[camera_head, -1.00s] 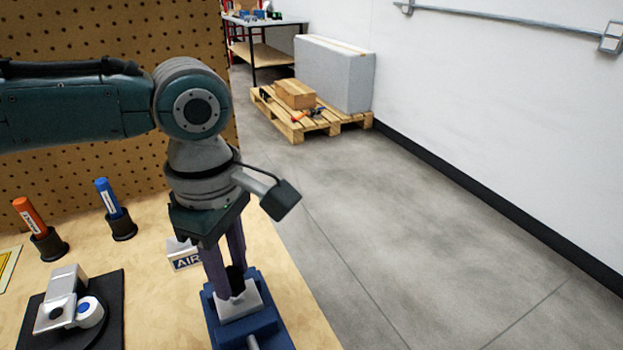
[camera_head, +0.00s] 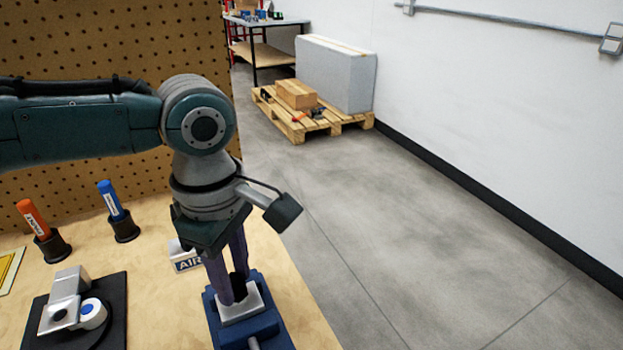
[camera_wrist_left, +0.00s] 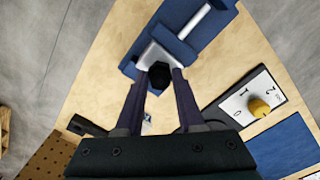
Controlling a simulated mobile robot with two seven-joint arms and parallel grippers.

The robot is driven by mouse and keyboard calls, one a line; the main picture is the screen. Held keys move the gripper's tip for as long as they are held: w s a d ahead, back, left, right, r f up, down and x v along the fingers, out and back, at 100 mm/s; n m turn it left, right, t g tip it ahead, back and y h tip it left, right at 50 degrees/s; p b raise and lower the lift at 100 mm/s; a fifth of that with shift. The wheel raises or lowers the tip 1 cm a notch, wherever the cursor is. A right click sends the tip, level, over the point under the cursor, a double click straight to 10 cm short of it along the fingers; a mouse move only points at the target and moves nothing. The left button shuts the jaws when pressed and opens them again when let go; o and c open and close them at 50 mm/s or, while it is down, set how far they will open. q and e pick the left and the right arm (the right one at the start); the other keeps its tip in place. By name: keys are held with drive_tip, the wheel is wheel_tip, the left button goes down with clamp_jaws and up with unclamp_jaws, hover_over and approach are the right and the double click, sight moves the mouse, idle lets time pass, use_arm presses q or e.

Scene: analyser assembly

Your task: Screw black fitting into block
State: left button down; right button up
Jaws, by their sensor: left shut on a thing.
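The black fitting (camera_head: 239,284) stands upright at the top of the light grey block (camera_head: 241,309). In the left wrist view the fitting (camera_wrist_left: 160,74) shows as a dark round part between my fingertips, against the block (camera_wrist_left: 152,53). The block is clamped in a blue vise (camera_head: 263,328). My left gripper (camera_head: 234,289) points down and is shut on the fitting, one finger on each side. How deep the fitting sits in the block is hidden. My right gripper is not in view.
An AIR label block (camera_head: 187,263) stands close behind the vise. A black plate (camera_head: 112,292) with a grey bracket lies at left. Orange (camera_head: 30,214) and blue (camera_head: 109,197) markers stand in holders. A switch panel with a yellow knob (camera_wrist_left: 258,107) shows in the left wrist view.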

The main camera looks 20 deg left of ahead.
use_arm(q)
drive_tip(key=shift+f+p, duration=0.35)
drive_tip(key=shift+f, duration=0.2)
idle(1.0)
drive_tip(key=shift+r+m+p, duration=0.1)
drive_tip(key=shift+m+p, duration=0.3)
drive_tip(key=shift+m, duration=1.6)
drive_tip(key=shift+m+p, duration=0.3)
drive_tip(key=shift+m, duration=0.3)
drive_tip(key=m, duration=0.2)
drive_tip(key=shift+m, duration=0.4)
